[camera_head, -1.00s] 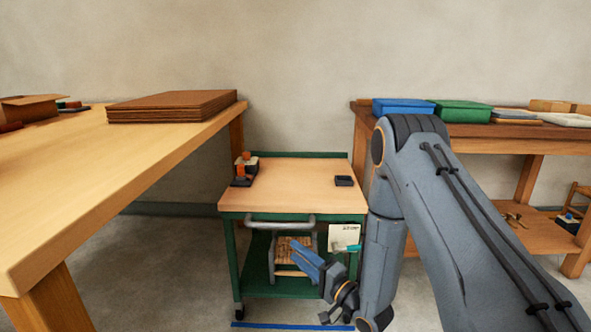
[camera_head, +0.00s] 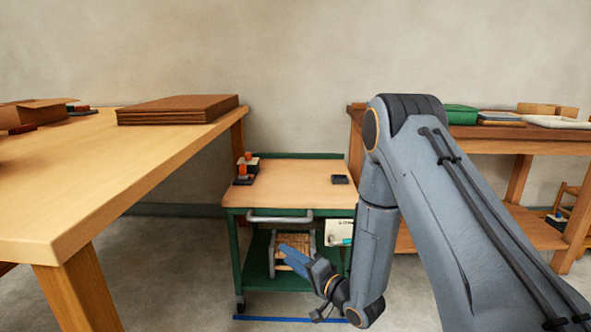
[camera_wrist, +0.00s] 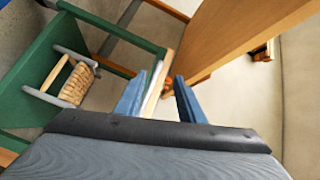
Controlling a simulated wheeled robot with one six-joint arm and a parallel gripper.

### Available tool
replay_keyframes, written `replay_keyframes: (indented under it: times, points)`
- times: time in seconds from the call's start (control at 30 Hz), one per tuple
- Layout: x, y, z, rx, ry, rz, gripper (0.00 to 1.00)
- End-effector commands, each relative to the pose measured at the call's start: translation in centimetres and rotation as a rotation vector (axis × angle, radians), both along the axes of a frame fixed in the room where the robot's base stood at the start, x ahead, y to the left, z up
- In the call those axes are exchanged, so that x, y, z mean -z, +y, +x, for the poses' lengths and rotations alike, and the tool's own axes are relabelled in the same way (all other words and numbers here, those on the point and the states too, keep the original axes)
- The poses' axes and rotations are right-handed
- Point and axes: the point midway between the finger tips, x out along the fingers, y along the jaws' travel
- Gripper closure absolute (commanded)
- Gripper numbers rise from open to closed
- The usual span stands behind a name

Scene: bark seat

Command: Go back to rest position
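My gripper (camera_head: 284,250) hangs low in front of the green cart in the head view, with its blue fingers pointing up and left. In the wrist view my gripper (camera_wrist: 160,76) shows two blue fingers spread apart with nothing held between them. A small stool with a woven seat (camera_head: 292,241) stands on the cart's lower shelf, partly hidden behind the fingers. It also shows in the wrist view, where its woven seat (camera_wrist: 76,85) lies left of the fingers, apart from them.
The cart's wooden top (camera_head: 290,184) carries small orange-and-dark items (camera_head: 245,170) and a small black tray (camera_head: 340,180). A long wooden table (camera_head: 110,165) with stacked brown sheets (camera_head: 178,109) stands left. A workbench (camera_head: 500,143) with a green box (camera_head: 461,114) stands right. A blue line (camera_head: 290,318) marks the floor.

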Motion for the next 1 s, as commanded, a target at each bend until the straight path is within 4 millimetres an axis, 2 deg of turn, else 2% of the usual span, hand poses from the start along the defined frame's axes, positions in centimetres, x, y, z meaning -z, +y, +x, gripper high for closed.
replay_keyframes:
  times: [0.33, 0.43, 0.53, 0.67, 0.77, 0.87, 1.0]
  points:
    - [-1.8, 1.6, 0.4, 0.024, 0.02, -0.381, 0.64]
    - [-2.7, 1.9, -0.5, 0.018, 0.043, -0.553, 0.64]
    - [-3.5, 1.8, -2.3, -0.001, 0.077, -0.724, 0.64]
    - [-4.8, 1.3, -5.7, -0.053, 0.135, -0.924, 0.64]
    - [-5.8, 0.7, -9.2, -0.115, 0.188, -1.062, 0.64]
    - [-6.8, 0.0, -13.4, -0.199, 0.244, -1.181, 0.64]
    - [-8.3, -1.1, -20.1, -0.348, 0.323, -1.316, 0.64]
